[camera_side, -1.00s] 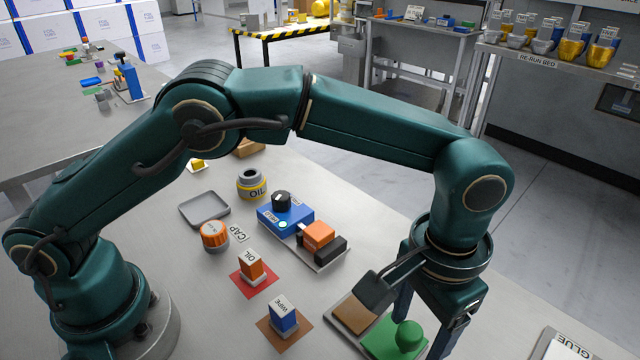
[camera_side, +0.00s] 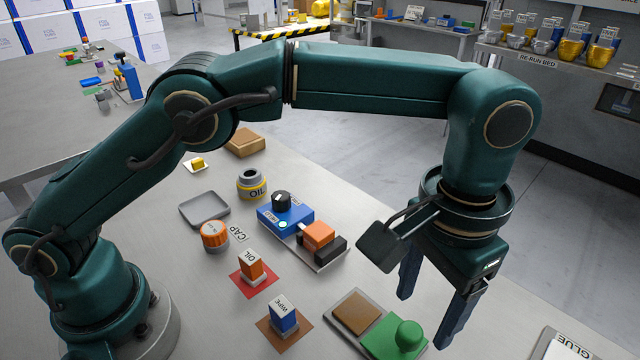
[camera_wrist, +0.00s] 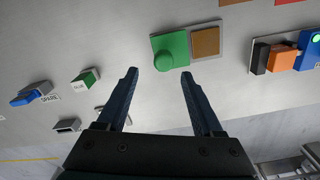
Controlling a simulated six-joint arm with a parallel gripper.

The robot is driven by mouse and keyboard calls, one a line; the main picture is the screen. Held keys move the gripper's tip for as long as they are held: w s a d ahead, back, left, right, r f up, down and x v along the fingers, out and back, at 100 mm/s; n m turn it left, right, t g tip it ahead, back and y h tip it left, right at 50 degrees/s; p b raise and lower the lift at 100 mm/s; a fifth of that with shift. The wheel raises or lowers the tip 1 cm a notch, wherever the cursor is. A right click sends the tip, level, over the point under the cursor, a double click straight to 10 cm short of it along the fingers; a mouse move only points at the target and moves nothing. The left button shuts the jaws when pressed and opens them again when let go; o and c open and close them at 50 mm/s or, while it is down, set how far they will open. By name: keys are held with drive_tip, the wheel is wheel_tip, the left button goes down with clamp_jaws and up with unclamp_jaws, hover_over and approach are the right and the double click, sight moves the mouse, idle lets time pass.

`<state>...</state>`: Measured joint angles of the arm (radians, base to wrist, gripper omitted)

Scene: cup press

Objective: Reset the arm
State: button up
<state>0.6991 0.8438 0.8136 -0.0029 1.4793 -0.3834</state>
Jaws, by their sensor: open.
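My gripper (camera_side: 428,305) is open and empty, raised above the right side of the table with its fingers pointing down. In the wrist view the gripper (camera_wrist: 160,78) shows two blue fingers spread apart with nothing between them. Beyond the fingertips in that view is a tray with a green pad and green knob (camera_wrist: 165,61) beside a brown pad (camera_wrist: 206,42). In the side view the green knob (camera_side: 409,335) and brown pad (camera_side: 356,312) lie below and left of the fingers, apart from them.
A blue unit with a black knob (camera_side: 284,217) and an orange block (camera_side: 318,236) stand mid-table. The OIL block (camera_side: 251,270), WIPE block (camera_side: 284,317), orange cap (camera_side: 214,236), OIL pot (camera_side: 251,185) and empty grey tray (camera_side: 204,210) stand left of it. A GLUE plate (camera_side: 570,348) lies front right.

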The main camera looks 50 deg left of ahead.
drive_tip(key=shift+w+a, duration=0.15)
drive_tip(key=a+r+n+t+h, duration=0.1)
drive_tip(key=a+r+n+t, duration=0.25)
drive_tip(key=a+r, duration=1)
drive_tip(key=s+a+n+t, duration=0.1)
drive_tip(key=s+a+t, duration=0.1)
drive_tip(key=s+a, duration=0.45)
drive_tip(key=s+a+f+y, duration=0.1)
drive_tip(key=s+a+f, duration=0.2)
drive_tip(key=f, duration=0.5)
drive_tip(key=shift+s+a+m, duration=0.15)
drive_tip(key=shift+s+m, duration=0.3)
drive_tip(key=shift+s, duration=0.3)
